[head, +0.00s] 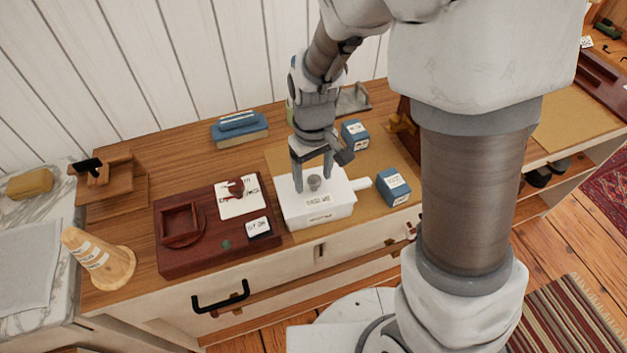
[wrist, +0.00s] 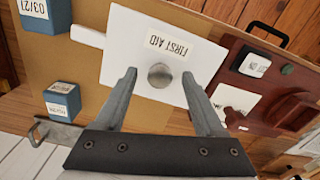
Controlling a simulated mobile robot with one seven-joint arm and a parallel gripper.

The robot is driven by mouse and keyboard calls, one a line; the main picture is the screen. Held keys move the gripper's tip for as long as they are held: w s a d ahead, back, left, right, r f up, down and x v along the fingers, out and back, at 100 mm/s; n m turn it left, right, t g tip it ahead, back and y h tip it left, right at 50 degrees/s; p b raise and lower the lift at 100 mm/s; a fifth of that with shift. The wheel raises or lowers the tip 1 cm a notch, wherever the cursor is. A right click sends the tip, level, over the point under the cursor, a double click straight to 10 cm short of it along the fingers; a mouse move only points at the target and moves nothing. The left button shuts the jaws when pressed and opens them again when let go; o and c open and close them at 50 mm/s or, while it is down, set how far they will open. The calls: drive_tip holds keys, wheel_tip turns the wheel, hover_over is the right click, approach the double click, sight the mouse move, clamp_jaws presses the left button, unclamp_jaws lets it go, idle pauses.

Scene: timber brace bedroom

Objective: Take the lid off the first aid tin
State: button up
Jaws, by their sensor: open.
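The white first aid tin (head: 318,211) stands on a tan mat on the wooden dresser top, with its lid on. Its lid (wrist: 130,60) reads "FIRST AID" and has a round metal knob (head: 314,182) in the middle; the knob also shows in the wrist view (wrist: 160,75). My gripper (head: 312,187) is open above the lid. In the wrist view its fingers (wrist: 158,82) stand on either side of the knob, with gaps showing on both sides. Whether the fingertips touch the lid cannot be told.
A dark red wooden tray (head: 180,262) with cards is close to the tin's left. A blue box (head: 394,186) stands to its right and another blue box (head: 355,134) behind.

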drive_tip(key=shift+f, duration=0.45)
drive_tip(key=shift+c, duration=0.2)
clamp_jaws()
drive_tip(key=shift+r, duration=0.1)
